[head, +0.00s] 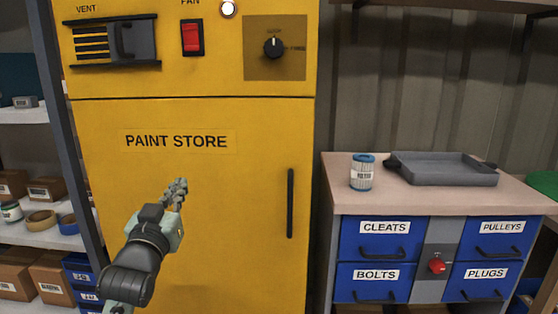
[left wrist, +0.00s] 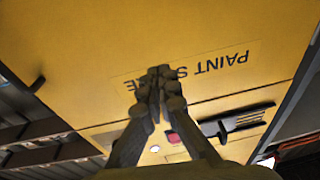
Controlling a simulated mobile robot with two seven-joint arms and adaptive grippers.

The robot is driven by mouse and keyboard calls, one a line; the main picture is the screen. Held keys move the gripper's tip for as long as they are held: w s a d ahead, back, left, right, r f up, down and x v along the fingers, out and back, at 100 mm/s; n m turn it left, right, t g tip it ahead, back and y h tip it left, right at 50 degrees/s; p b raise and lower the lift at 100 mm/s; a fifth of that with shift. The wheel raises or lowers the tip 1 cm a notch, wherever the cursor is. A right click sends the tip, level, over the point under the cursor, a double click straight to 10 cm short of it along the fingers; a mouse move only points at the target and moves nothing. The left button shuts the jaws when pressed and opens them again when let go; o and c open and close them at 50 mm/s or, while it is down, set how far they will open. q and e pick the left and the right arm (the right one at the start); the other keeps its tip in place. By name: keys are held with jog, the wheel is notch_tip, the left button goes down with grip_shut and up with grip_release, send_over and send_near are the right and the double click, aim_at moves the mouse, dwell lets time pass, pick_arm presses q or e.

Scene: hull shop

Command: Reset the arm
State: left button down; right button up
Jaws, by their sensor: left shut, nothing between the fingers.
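My left gripper (head: 177,190) is raised in front of the yellow paint store cabinet (head: 230,265), below its "PAINT STORE" label. Its fingers are together with nothing between them. In the left wrist view the closed fingers of my left gripper (left wrist: 160,82) cover part of the label, which shows upside down. The gripper is left of the cabinet's black door handle (head: 290,203) and apart from it. I cannot tell the exact gap to the door. My right gripper is not in view.
The cabinet's upper panel has a vent (head: 115,40), a red fan switch (head: 192,38) and a knob (head: 274,47). Shelves (head: 25,116) with boxes stand left.

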pick_arm(q)
jog(key=s+a+f+g+p, duration=0.1)
jog(key=s+f+g, duration=0.35)
jog(key=f, duration=0.85)
jog(key=s+a+f+g+p, duration=0.1)
jog(key=s+f+g, duration=0.35)
jog(key=f, duration=0.75)
jog(key=s+a+f+g+p, duration=0.1)
jog(key=s+f+g, duration=0.3)
jog(key=s+f, duration=0.4)
jog(key=s+a+f+m+g+y+p, duration=0.1)
jog(key=s+f+g, duration=0.2)
jog(key=s+f, duration=0.6)
jog(key=s, duration=0.8)
jog(key=shift+a+f+g, duration=0.15)
jog(key=shift+a+g, duration=0.25)
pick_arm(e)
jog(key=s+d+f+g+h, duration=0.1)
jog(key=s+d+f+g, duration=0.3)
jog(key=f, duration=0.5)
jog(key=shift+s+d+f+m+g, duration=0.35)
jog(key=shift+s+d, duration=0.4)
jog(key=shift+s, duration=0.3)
